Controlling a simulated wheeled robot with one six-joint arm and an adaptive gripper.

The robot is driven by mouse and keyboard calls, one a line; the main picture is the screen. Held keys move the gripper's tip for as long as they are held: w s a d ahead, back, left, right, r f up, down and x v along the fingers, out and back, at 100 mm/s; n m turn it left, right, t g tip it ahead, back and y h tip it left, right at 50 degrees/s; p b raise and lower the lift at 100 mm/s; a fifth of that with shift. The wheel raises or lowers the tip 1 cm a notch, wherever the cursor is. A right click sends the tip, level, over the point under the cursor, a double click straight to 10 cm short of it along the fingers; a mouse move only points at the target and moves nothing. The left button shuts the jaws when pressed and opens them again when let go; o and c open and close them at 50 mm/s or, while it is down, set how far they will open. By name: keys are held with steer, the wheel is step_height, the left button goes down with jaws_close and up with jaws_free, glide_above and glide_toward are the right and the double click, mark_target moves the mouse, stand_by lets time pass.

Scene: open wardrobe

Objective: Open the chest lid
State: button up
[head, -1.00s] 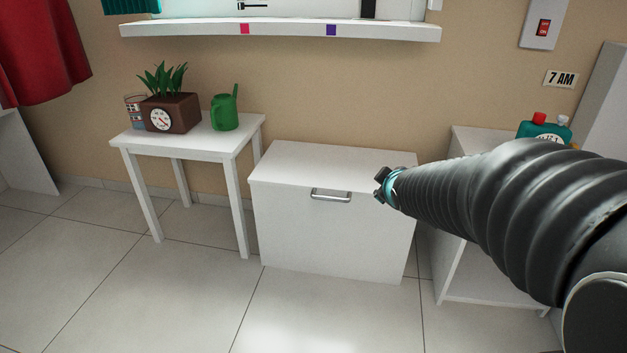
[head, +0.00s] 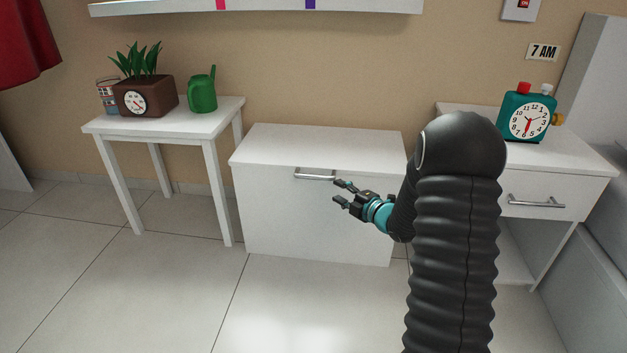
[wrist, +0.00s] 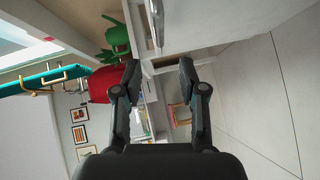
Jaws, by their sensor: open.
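The white chest (head: 315,205) stands against the wall in the middle of the head view. Its lid (head: 320,148) is shut. A silver bar handle (head: 314,175) sits on its front near the top edge. My gripper (head: 340,192) is open and empty, in front of the chest's front face, just below and right of the handle. I cannot tell the exact gap to the chest. In the wrist view the open fingers (wrist: 158,72) have nothing between them, and the handle (wrist: 156,22) shows above them beside the white chest face (wrist: 195,22).
A white table (head: 190,122) left of the chest holds a brown planter (head: 147,98) and a green watering can (head: 202,92). A white nightstand (head: 570,165) on the right holds a teal clock (head: 527,115). A wall shelf (head: 260,8) hangs above. The tiled floor in front is clear.

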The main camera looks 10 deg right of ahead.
mark_target(316, 178)
steer(key=x, duration=1.3)
steer(key=shift+r, duration=0.1)
jaws_close()
